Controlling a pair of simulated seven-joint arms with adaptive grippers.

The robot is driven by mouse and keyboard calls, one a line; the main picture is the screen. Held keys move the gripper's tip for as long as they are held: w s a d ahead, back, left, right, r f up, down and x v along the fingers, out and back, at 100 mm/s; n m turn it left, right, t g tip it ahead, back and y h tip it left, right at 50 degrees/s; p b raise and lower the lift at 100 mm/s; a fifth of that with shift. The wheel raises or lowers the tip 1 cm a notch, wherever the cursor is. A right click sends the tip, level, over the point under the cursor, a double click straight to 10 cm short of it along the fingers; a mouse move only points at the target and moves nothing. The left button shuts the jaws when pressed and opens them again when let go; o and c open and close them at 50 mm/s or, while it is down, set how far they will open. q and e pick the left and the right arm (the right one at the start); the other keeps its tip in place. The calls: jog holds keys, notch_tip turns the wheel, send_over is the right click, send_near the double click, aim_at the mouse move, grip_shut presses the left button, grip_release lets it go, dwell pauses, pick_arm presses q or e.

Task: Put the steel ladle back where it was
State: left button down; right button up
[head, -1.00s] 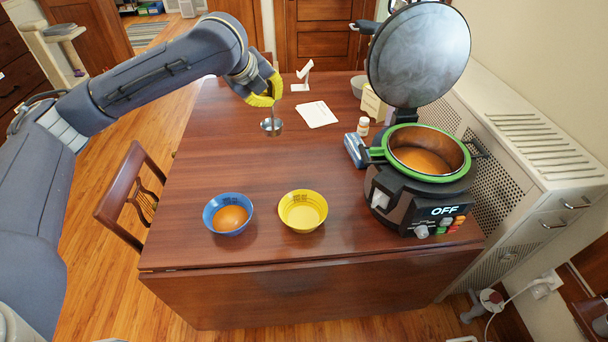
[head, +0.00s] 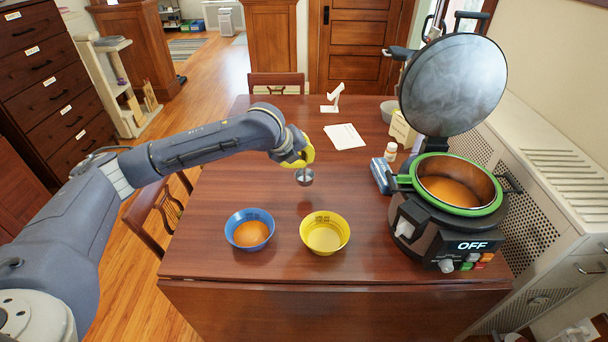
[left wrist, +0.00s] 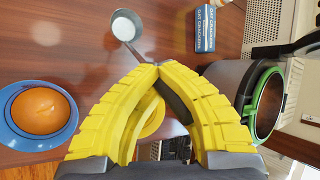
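My left gripper (head: 303,153) has yellow fingers, and their tips meet on the steel ladle's handle. The ladle (head: 304,177) hangs above the middle of the table, behind the yellow bowl. In the left wrist view the ladle's cup (left wrist: 126,25) is beyond the closed fingertips (left wrist: 158,68); part of the handle is hidden by the fingers. A white stand (head: 332,103) with a slanted top is at the back of the table, apart from the ladle. My right gripper is not in view.
A blue bowl (head: 249,233) with orange contents and a yellow bowl (head: 325,236) stand at the front. A cooker (head: 452,215) with its lid raised is at right, beside a blue cracker box (head: 381,176). A white card (head: 344,136) lies behind. The table's left part is clear.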

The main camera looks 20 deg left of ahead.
pick_arm(q)
notch_tip(320, 180, down, 6)
jog(key=shift+f, duration=0.15)
dwell(0.5)
jog(key=shift+f, duration=0.15)
jog(key=c, duration=1.6)
grip_release()
jog(key=v, duration=1.2)
